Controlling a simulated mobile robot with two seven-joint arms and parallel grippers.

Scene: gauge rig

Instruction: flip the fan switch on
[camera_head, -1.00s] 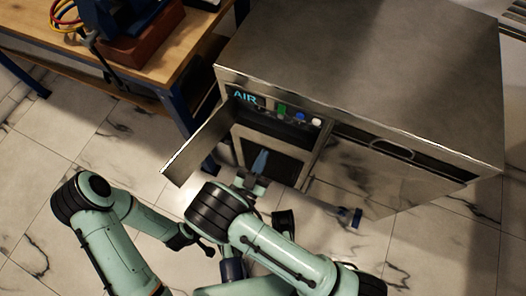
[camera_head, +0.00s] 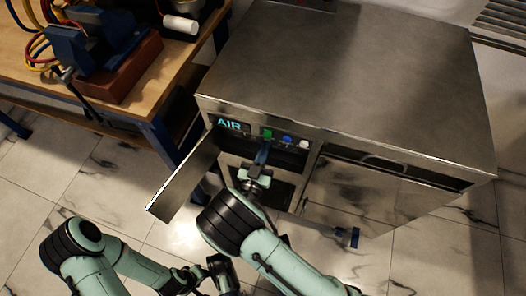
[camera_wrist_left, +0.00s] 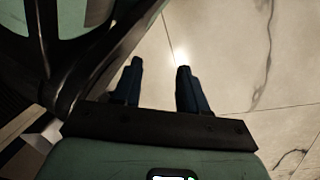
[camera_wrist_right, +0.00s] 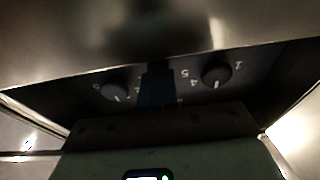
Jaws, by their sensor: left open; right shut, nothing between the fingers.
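The steel cabinet (camera_head: 350,70) has an open bay with a lit "AIR" sign (camera_head: 229,124) and a row of small controls: a green one (camera_head: 267,134), a blue one (camera_head: 287,140) and a white one (camera_head: 304,144). I cannot tell which is the fan switch. My right gripper (camera_head: 262,152) is shut and empty, its tips at the bay just below the green control; contact is unclear. In the right wrist view, its fingers (camera_wrist_right: 157,85) point between two dark dials, one left (camera_wrist_right: 115,92) and one right (camera_wrist_right: 216,75). My left gripper (camera_wrist_left: 158,82) is open and empty above the floor.
An opened door panel (camera_head: 186,178) sticks out left of the bay. A drawer or door with a handle (camera_head: 385,165) is on the right. A wooden workbench (camera_head: 150,85) with a blue vise (camera_head: 85,50) stands at left.

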